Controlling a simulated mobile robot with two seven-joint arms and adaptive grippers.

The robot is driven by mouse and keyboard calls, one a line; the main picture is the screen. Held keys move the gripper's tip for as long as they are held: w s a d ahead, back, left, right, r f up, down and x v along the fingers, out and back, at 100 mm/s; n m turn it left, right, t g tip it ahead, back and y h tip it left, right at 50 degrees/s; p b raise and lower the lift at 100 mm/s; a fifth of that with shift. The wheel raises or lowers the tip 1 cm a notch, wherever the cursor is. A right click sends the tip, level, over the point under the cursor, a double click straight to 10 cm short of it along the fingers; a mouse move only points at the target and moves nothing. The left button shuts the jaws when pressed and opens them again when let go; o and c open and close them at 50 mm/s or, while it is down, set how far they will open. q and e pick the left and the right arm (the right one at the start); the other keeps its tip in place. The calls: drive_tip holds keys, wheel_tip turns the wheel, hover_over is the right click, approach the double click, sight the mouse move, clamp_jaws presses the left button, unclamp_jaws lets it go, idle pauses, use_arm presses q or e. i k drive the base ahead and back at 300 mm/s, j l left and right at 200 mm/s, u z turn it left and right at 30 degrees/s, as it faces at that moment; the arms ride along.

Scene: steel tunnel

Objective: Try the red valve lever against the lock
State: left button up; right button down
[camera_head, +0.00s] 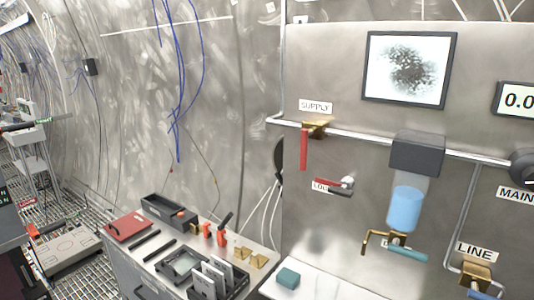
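The red valve lever (304,150) hangs straight down from a brass valve (317,128) on the pipe, under the SUPPLY label (316,107). Below and right of it on the steel panel is a small fitting (338,188) with a red part, a dark part and a pale knob. It partly covers a label (319,186) that starts with "LO". The fitting looks apart from the red lever; I cannot tell how the lock engages. Neither of my grippers shows in the head view.
A blue-filled clear cylinder (405,207) hangs under a dark box (417,153), above a brass fitting with a teal handle (407,254). A LINE valve (477,272) is lower right. A bench (150,273) with tools and trays stands lower left. A teal block (288,278) lies on a white ledge (325,288).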

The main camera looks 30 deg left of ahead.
sight(305, 132)
drive_tip(key=u, duration=0.85)
